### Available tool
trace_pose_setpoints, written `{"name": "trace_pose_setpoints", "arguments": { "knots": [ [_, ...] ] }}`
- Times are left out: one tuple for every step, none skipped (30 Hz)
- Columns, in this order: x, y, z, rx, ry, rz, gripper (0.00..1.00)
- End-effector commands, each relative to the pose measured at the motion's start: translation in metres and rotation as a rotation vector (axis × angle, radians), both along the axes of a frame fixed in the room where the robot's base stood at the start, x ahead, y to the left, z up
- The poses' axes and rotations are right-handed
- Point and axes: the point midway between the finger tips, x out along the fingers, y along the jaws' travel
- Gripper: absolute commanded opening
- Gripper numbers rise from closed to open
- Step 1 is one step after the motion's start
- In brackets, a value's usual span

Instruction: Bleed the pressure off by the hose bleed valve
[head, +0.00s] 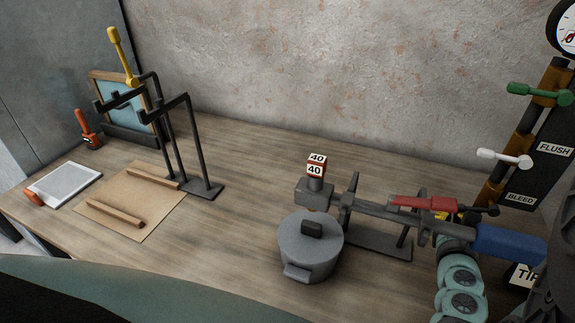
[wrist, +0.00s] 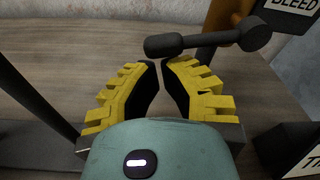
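The bleed valve's dark lever (wrist: 200,42) lies across the top of the wrist view, just beyond my fingertips, near the BLEED label (wrist: 295,4). In the head view its dark handle (head: 480,210) shows left of the BLEED label (head: 521,199) on the black post. My gripper (wrist: 161,64) has yellow fingers with black pads. A narrow gap shows between the tips, with nothing held. In the head view my gripper (head: 443,216) is mostly hidden behind the red lever and grey rod. I cannot tell whether the tips touch the handle.
A green handle (head: 540,94) and white handle (head: 505,158) stick out above the bleed handle. A gauge (head: 567,28) tops the post. A grey pot (head: 311,246), a stand-held tool with red lever (head: 422,203) and blue grip (head: 508,243) crowd the near table.

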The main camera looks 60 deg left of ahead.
Motion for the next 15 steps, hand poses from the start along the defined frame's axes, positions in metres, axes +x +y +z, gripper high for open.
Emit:
{"name": "trace_pose_setpoints", "arguments": {
  "knots": [
    [-0.0005, 0.0012, -0.0003, 0.0, 0.0, 0.003, 0.0],
    [-0.0005, 0.0012, -0.0003, 0.0, 0.0, 0.003, 0.0],
    [-0.0004, 0.0012, -0.0002, 0.0, 0.0, 0.003, 0.0],
    [-0.0005, 0.0012, -0.0002, 0.0, 0.0, 0.003, 0.0],
    [-0.0005, 0.0011, -0.0002, 0.0, 0.0, 0.003, 0.0],
    [-0.0005, 0.0008, -0.0002, 0.002, 0.002, 0.003, 0.0],
    [-0.0006, 0.0005, -0.0002, 0.004, 0.004, 0.001, 0.0],
    [-0.0007, 0.0002, -0.0002, 0.006, 0.009, 0.0, 0.0],
    [-0.001, -0.0004, -0.0002, 0.013, 0.017, -0.002, 0.0],
    [-0.0012, -0.0007, 0.0, 0.019, 0.022, -0.005, 0.0],
    [-0.0013, -0.0016, 0.0001, 0.024, 0.028, -0.009, 0.0],
    [-0.0018, -0.0016, 0.0005, 0.034, 0.038, -0.01, 0.0],
    [-0.0023, -0.0013, 0.0009, 0.042, 0.046, -0.009, 0.0],
    [-0.0026, -0.001, 0.0016, 0.052, 0.052, -0.01, 0.0],
    [-0.0025, -0.0007, 0.0031, 0.065, 0.06, -0.012, 0.0]
  ]
}}
